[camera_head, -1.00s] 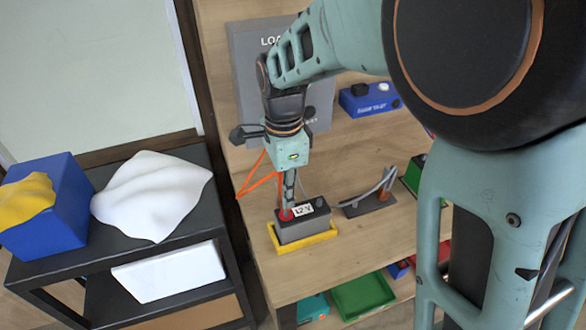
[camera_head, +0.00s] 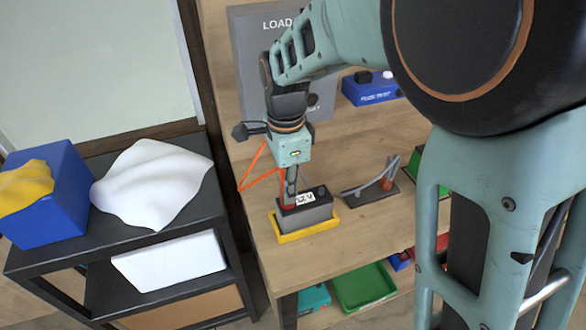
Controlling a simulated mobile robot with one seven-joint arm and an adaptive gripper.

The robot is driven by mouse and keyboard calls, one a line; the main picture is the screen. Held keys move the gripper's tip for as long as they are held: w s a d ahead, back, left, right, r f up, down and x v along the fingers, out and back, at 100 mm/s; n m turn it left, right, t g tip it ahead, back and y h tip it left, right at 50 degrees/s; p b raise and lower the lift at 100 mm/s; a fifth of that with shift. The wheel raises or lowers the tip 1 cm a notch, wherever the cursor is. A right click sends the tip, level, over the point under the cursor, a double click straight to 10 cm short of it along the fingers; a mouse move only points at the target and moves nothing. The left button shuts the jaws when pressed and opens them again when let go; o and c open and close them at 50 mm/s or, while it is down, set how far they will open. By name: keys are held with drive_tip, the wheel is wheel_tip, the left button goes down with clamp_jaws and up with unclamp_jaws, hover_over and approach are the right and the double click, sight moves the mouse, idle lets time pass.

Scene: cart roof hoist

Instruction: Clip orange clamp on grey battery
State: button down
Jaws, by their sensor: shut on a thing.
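The grey battery (camera_head: 312,217) sits upright in a yellow tray (camera_head: 285,237) on the wooden bench, with a "12 V" label on its top. My gripper (camera_head: 290,197) points straight down at the battery's left end. It is shut on the orange clamp (camera_head: 287,206), of which only a small reddish part shows beside the fingers. The clamp is at the battery's top left, by the label. Whether its jaws are around a terminal is hidden. Thin orange lines (camera_head: 258,180), perhaps a cable, stretch left from near my gripper.
A grey bracket with a curved bar (camera_head: 372,190) stands right of the battery. A blue box (camera_head: 370,90) is farther back by a grey panel (camera_head: 250,60). A black cart (camera_head: 150,255) stands left, with a white cloth (camera_head: 150,185) on top. A green tray (camera_head: 362,290) lies below.

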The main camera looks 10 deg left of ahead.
drive_tip(key=shift+f, duration=0.3)
drive_tip(key=c, duration=1.8)
unclamp_jaws()
wheel_tip(320, 180, up, 12)
drive_tip(key=shift+r, duration=0.1)
